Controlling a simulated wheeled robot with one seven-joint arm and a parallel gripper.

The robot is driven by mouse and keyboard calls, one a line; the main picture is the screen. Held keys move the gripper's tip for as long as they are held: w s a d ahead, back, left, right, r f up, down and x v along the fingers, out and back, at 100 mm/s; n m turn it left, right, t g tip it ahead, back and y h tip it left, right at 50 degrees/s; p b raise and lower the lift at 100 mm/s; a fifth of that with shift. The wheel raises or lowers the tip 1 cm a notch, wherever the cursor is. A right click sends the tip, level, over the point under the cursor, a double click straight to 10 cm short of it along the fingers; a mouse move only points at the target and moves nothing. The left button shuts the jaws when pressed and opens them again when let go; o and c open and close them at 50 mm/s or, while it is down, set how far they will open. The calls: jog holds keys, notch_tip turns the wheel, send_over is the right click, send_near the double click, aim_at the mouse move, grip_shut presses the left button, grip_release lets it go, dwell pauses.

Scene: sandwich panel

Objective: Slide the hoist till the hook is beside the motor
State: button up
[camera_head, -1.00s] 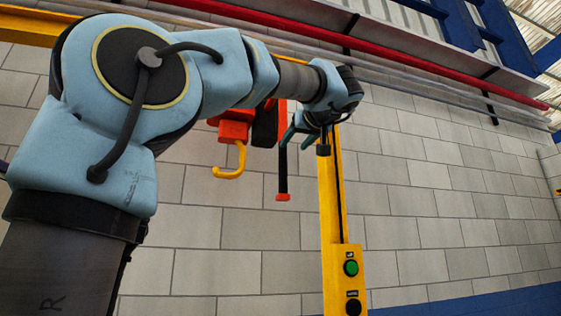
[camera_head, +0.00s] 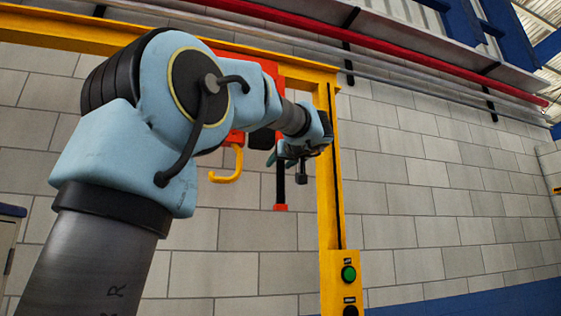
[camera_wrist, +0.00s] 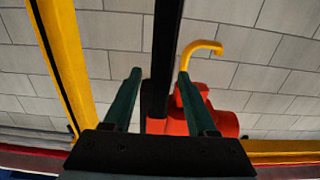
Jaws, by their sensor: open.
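The hoist is a red body (camera_head: 235,138) under the yellow beam, partly hidden by my arm. Its yellow hook (camera_head: 228,172) hangs below, and both body (camera_wrist: 225,122) and hook (camera_wrist: 206,46) show in the wrist view. A black bar with a red end (camera_head: 280,207) hangs just right of the hook. My gripper (camera_head: 277,159) is open at this bar. In the wrist view the black bar (camera_wrist: 162,60) passes between the spread green fingers (camera_wrist: 161,98), with gaps at both sides. I cannot tell which part is the motor.
A yellow beam (camera_head: 115,36) runs along the top to a yellow upright post (camera_head: 330,200) right of my gripper. The post carries a box with a green button (camera_head: 348,273). A block wall (camera_head: 430,185) stands behind. A red pipe (camera_head: 400,42) runs above.

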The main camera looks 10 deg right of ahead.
grip_shut()
dwell(0.3)
dwell(1.1)
